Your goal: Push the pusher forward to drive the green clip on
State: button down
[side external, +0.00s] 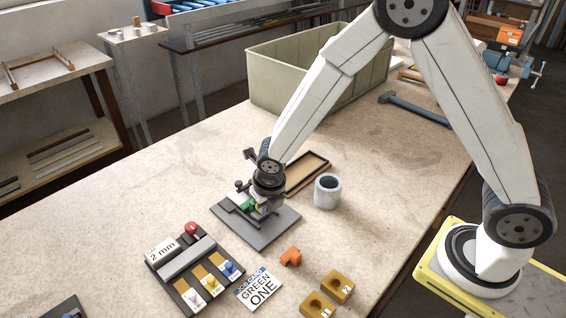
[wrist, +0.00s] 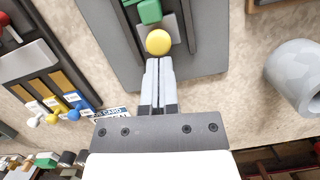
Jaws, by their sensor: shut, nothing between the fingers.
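The green clip (wrist: 149,11) sits between dark rails on the grey fixture plate (side external: 268,234). The clip also shows in the side view (side external: 248,205), partly hidden by my wrist. A yellow round knob (wrist: 158,42), which looks like the pusher's end, is in line with the clip on my gripper's side of it. My gripper (wrist: 160,62) is shut and empty, its fingertips right at the yellow knob. I cannot tell whether they touch it.
A board with a red knob (side external: 191,228) and coloured pegs, and a "GREEN ONE" card (side external: 259,289), lie in front. An orange piece (side external: 290,256) and yellow blocks (side external: 338,286) are nearby. A grey cup (side external: 327,191) and shallow tray (side external: 304,172) stand beside the fixture.

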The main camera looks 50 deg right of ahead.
jog(key=shift+s+a+r, duration=0.1)
jog(key=shift+s+r, duration=0.15)
jog(key=shift+s, duration=0.4)
jog(key=shift+s+a+r, duration=0.1)
jog(key=shift+s+r, duration=0.1)
jog(key=shift+s, duration=0.45)
jog(key=shift+s+a+r, duration=0.1)
jog(key=shift+s+r, duration=0.15)
jog(key=shift+s, duration=0.4)
jog(key=v, duration=0.9)
jog(key=shift+r, duration=0.15)
jog(key=shift+s, duration=0.15)
